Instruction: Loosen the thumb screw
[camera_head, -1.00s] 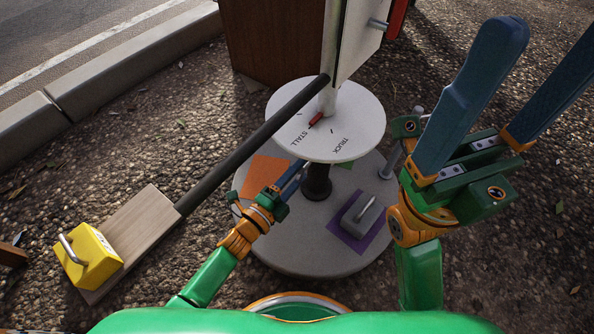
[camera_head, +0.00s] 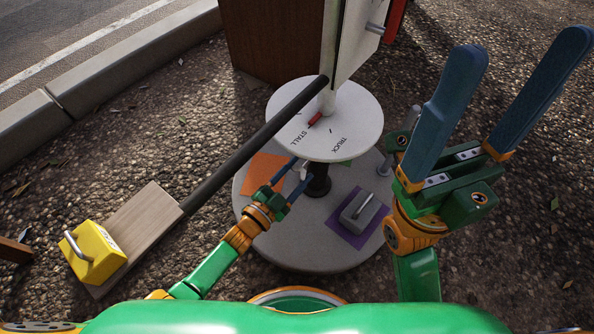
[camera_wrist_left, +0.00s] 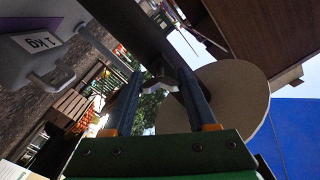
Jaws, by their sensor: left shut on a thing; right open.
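The thumb screw (camera_head: 304,173) is a small pale metal piece on the dark post (camera_head: 318,180), under the round white dial (camera_head: 352,132). My left gripper (camera_head: 300,168) is shut on it from the front left, one finger on each side. In the left wrist view the grey thumb screw (camera_wrist_left: 163,76) sits between the fingertips, against the dark post. The dial's red pointer (camera_head: 315,118) lies near the STALL mark. My right gripper (camera_head: 525,55) is open and empty, raised at the right with its fingers wide apart.
A long dark bar (camera_head: 255,145) runs down left to a wooden board (camera_head: 142,232) bearing a yellow weight (camera_head: 94,253). A grey weight (camera_head: 360,210) stands on the purple patch of the round base (camera_head: 290,252). A brown box (camera_head: 268,40) stands behind.

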